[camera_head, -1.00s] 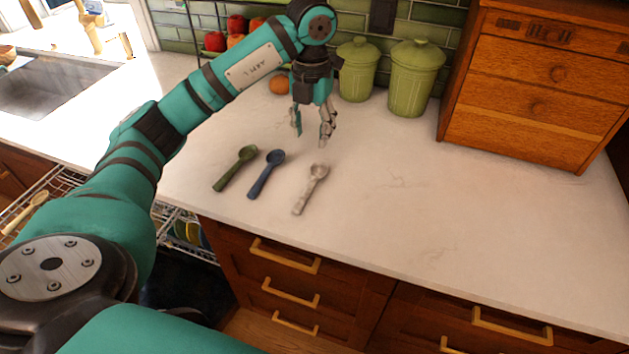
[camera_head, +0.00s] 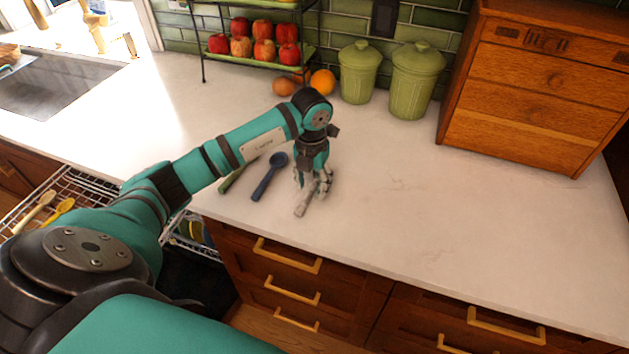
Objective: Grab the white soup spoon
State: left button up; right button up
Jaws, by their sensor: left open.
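The white marbled soup spoon (camera_head: 304,206) lies on the pale countertop near its front edge, its handle pointing to the front. My left gripper (camera_head: 313,194) is open, pointing down right over the spoon, and its fingers hide the bowl end. I cannot tell whether the fingers touch the spoon. A blue spoon (camera_head: 268,177) lies just to the left, and a green spoon (camera_head: 236,175) lies left of that, partly hidden by my left arm. My right gripper is not in view.
Two green canisters (camera_head: 359,72) stand at the back, with an orange (camera_head: 322,82) beside them. A rack of apples (camera_head: 263,50) is behind. A wooden drawer box (camera_head: 535,90) stands at the right. The countertop right of the spoon is clear. An open dishwasher rack (camera_head: 75,190) is at the left.

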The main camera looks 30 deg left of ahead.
pick_arm(q)
jog(key=shift+f, duration=0.2)
grip_shut()
jog(key=shift+r, duration=0.1)
